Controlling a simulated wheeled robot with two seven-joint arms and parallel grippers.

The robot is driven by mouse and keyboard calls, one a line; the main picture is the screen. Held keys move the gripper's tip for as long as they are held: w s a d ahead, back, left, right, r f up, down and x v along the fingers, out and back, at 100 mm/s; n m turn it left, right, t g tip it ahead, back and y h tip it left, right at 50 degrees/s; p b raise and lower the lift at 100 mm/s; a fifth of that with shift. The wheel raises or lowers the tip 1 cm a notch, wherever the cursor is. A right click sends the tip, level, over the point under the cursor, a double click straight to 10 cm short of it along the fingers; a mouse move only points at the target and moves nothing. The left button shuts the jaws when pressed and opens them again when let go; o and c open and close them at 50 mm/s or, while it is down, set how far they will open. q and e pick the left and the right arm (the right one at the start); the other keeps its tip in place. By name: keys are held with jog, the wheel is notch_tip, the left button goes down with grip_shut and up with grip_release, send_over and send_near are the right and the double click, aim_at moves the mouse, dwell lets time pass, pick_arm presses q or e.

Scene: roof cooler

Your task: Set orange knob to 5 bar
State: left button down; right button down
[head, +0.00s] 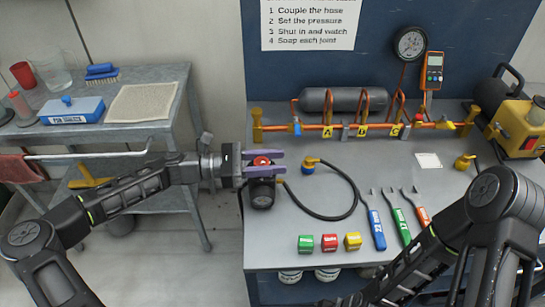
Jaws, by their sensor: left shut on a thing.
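The orange-red knob (262,161) sits on top of a dark regulator (263,192) at the left edge of the grey bench. My left gripper (276,163) reaches in from the left, with its two purple fingers on either side of the knob. It is shut on the knob, and the fingers partly cover it. The regulator's round face is too small to read. My right arm comes in from the right and runs down to the bottom edge; its gripper is out of view.
A black hose (350,205) curves right of the regulator. Red, green and yellow blocks and several wrenches (375,222) lie in front. An orange pipe rig (340,130), a round gauge (410,43) and a yellow pump (520,125) stand behind. A grey cart (165,85) is left.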

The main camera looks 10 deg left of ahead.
pick_arm(q)
jog(key=m+g, duration=0.1)
jog(key=g, duration=0.1)
jog(key=shift+s+f+m+g+h, duration=0.1)
jog(key=shift+s+m+g+h, duration=0.05)
jog(key=shift+m+g+h, duration=0.2)
jog(key=shift+s+m+g+b, duration=0.25)
jog(key=shift+m+g+b, duration=0.15)
jog(key=shift+m+g, duration=0.7)
jog(key=shift+s+m+g+b, duration=0.25)
jog(key=shift+m+g+b, duration=0.25)
jog(key=shift+g, duration=0.95)
jog(key=c, duration=0.9)
grip_release()
notch_tip(320, 180, up, 10)
jog(key=shift+r, duration=0.1)
